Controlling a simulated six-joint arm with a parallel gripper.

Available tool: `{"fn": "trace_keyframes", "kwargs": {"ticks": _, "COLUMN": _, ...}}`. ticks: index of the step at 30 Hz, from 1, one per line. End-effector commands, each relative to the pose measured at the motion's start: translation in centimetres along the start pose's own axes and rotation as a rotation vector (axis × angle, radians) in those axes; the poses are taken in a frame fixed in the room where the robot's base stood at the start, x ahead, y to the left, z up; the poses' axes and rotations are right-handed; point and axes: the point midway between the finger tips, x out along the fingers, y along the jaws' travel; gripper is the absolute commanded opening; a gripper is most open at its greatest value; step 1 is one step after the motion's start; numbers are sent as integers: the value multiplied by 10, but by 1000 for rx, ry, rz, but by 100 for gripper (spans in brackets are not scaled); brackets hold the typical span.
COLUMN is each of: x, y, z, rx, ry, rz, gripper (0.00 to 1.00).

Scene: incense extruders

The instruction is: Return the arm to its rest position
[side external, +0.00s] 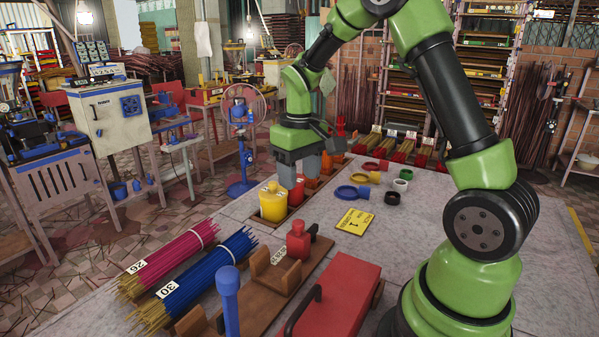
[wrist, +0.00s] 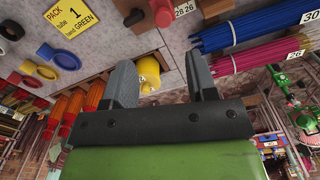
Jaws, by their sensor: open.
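My green arm reaches over the table from the right in the side external view. My gripper (side external: 299,170) points down just behind and above a yellow container (side external: 272,205) with a knobbed top. In the wrist view my gripper (wrist: 163,85) has its two grey fingers spread wide. The yellow container (wrist: 148,72) shows between and beyond them, apart from the fingers as far as I can tell. Nothing is held.
Bundles of magenta (side external: 170,260) and blue sticks (side external: 215,268) lie at the front left. A red box (side external: 335,300) and a wooden fixture (side external: 270,285) are at the front. Coloured rings (side external: 347,193) and a yellow card (side external: 355,221) lie at the right. Grey table is bare between them.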

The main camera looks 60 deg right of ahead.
Motion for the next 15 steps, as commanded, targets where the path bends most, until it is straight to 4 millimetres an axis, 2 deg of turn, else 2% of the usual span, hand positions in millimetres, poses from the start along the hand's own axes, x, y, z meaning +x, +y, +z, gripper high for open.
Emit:
{"fn": "trace_keyframes", "kwargs": {"ticks": 9, "x": -5, "y": -3, "z": 2, "rx": 1, "ry": 13, "rz": -2, "gripper": 52}}
{"fn": "trace_keyframes", "kwargs": {"ticks": 11, "x": -15, "y": -7, "z": 5, "rx": 3, "ry": 36, "rz": -6, "gripper": 52}}
{"fn": "trace_keyframes", "kwargs": {"ticks": 15, "x": -52, "y": -27, "z": 25, "rx": 18, "ry": 133, "rz": -35, "gripper": 52}}
